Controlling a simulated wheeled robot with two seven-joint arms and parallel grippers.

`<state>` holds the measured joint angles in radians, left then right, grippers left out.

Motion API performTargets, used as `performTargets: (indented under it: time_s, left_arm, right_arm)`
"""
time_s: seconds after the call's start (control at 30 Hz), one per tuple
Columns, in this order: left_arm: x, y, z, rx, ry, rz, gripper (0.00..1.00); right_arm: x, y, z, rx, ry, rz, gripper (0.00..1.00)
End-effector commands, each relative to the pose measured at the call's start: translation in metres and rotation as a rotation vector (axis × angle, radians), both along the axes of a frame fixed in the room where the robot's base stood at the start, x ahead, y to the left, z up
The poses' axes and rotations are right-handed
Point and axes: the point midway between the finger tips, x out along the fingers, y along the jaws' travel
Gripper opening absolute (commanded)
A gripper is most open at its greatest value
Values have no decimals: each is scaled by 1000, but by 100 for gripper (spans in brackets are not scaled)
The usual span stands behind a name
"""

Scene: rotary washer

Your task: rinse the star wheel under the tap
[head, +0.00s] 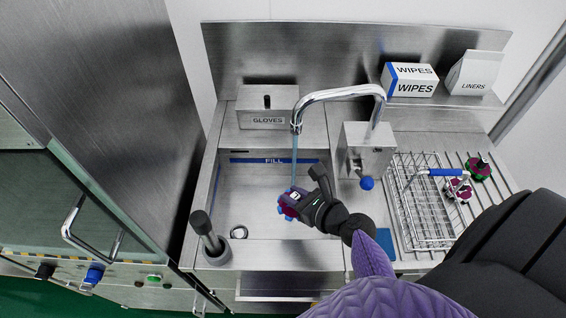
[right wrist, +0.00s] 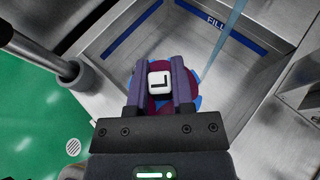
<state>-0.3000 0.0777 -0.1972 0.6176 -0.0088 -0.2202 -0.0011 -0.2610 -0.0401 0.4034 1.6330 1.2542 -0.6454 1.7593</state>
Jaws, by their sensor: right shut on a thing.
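My right gripper (head: 299,204) is shut on a star wheel (head: 287,209) over the sink basin. In the right wrist view, the wheel (right wrist: 152,103) is magenta with blue lobes, and its white hub (right wrist: 159,83) marked "L" sits between the fingers. The chrome tap (head: 340,91) arches over the basin. A thin blue water stream (head: 294,155) falls from it to the wheel; in the right wrist view the stream (right wrist: 227,38) comes down to the wheel's right side. The fingers hide part of the wheel. My left gripper is not in view.
The sink basin (head: 240,190) has a blue "FILL" line and a drain ring. A wire basket (head: 420,205) and other star wheels (head: 479,168) are on the right drainboard. A grey-capped post (head: 203,225) stands at the basin's front left. A blue knob (head: 367,183) sits below the tap.

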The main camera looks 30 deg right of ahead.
Motion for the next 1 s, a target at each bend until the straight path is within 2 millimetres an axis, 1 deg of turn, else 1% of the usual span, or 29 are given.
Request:
performTargets:
  time_s: [0.13, 0.3, 0.43, 0.6, 0.7, 0.8, 1.0]
  left_arm:
    - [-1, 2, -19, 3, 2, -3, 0]
    - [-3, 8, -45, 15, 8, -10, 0]
    - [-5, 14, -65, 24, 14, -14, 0]
    - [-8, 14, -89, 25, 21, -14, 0]
    - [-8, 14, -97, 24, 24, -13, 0]
    - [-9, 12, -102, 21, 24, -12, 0]
    - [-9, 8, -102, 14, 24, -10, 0]
  right_arm:
    - [12, -7, -15, -3, -4, -1, 0]
    - [33, -20, -32, -3, -5, 1, 0]
    - [49, -30, -44, -2, -4, 1, 0]
    - [67, -41, -57, -1, -3, 1, 0]
    - [75, -46, -60, -2, -4, 1, 0]
    - [79, -48, -61, -1, -3, 1, 0]
    - [81, -50, -60, 0, -3, 0, 0]
